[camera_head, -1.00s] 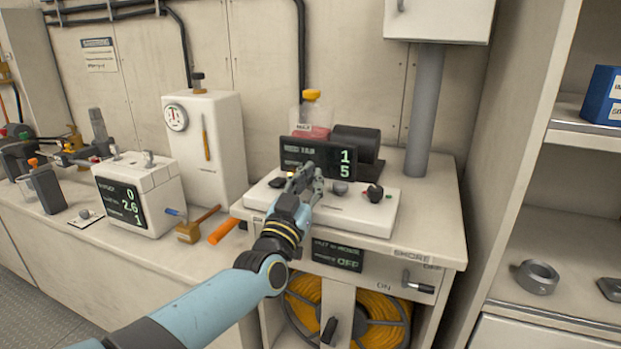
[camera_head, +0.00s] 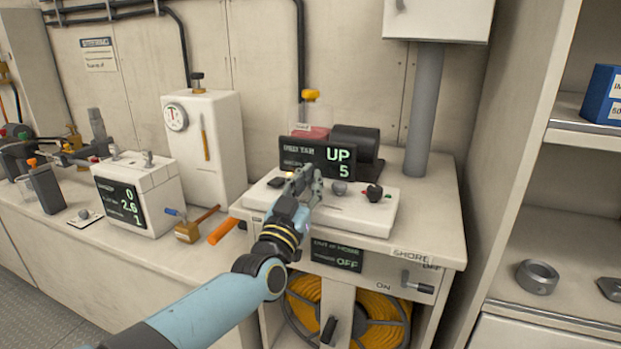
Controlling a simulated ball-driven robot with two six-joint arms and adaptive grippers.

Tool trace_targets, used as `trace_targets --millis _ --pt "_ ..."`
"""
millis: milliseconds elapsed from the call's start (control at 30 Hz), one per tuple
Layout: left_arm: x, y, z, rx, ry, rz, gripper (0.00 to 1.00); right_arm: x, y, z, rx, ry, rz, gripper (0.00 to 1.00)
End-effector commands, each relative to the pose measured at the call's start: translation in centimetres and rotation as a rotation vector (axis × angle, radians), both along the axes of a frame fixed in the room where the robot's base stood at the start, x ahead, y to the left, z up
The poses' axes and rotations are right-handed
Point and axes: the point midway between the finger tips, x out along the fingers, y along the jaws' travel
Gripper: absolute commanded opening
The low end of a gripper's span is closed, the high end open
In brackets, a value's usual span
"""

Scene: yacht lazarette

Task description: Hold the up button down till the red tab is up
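A white control box (camera_head: 350,213) stands on the counter with a dark display (camera_head: 318,158) behind it. The display reads "UP" over "5" in green. My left gripper (camera_head: 308,182) is over the left part of the box, just in front of the display. Its fingers cover what lies under them, so the up button is hidden or cannot be told apart, and contact is unclear. Whether the fingers are apart or shut is too small to tell. A grey knob (camera_head: 339,188) and a dark red-topped knob (camera_head: 374,193) sit to its right. I cannot make out a red tab. My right gripper is out of view.
A bottle with a yellow cap (camera_head: 310,96) and a black cylinder (camera_head: 355,146) stand behind the display. A grey post (camera_head: 423,115) rises at the right. A white box with a gauge (camera_head: 205,150) and an orange-handled tool (camera_head: 228,230) are left.

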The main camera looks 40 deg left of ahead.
Motion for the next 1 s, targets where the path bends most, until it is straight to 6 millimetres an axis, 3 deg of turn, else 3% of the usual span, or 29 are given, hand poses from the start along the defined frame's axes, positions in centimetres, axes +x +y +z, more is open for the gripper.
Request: trace_targets --millis 33,433,1000 --pt "-1.1 -0.2 -2.2 -0.013 0.042 -0.003 0.00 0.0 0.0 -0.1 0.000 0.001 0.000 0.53" --pt "-6.4 -1.4 -3.0 -0.007 0.022 0.000 0.00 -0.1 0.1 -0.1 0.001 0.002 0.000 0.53" --pt "-7.3 -1.5 -3.0 -0.001 0.016 0.000 0.00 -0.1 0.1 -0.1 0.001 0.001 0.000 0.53"
